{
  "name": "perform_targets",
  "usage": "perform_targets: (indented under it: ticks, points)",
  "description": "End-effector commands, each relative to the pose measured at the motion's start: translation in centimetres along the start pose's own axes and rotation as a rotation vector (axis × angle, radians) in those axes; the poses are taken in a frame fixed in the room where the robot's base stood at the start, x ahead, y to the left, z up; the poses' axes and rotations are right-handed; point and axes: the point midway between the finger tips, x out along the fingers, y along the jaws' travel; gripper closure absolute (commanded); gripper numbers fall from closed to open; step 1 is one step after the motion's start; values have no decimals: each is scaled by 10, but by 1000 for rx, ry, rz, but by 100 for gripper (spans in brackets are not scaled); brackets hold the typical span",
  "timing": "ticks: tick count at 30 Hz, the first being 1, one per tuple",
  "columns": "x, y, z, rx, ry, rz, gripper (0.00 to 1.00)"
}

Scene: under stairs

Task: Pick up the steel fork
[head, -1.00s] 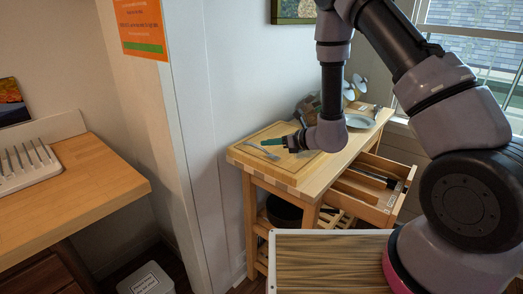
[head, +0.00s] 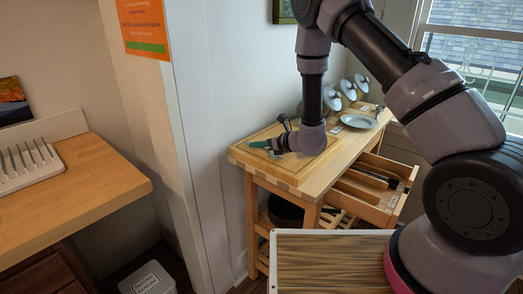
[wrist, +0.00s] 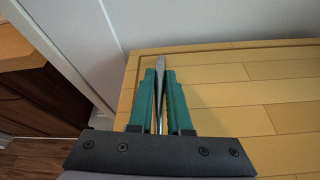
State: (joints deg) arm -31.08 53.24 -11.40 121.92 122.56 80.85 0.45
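The steel fork (wrist: 160,66) shows in the wrist view as a thin grey strip between the two green fingers of my gripper (wrist: 161,78). The fingers are close together, one on each side of the fork, and look shut on it; its far end sticks out just past the fingertips. In the head view my gripper (head: 262,144) is low over the left part of the wooden cutting board (head: 290,181), and the fork is mostly hidden there by the gripper. I cannot tell whether the fork still touches the board.
The board lies on a wooden cart with an open drawer (head: 372,190). A plate (head: 358,121) and several upright shiny discs (head: 346,89) stand at the back right. A wall is close to the left. A wooden counter (head: 75,205) with a white rack (head: 28,168) is further left.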

Motion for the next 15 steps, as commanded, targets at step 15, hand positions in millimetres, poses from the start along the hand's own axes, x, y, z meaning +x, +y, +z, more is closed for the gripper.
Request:
perform_targets:
  ticks: [15]
  points:
    - [-8, 4, 22, -2, -4, 0, 100]
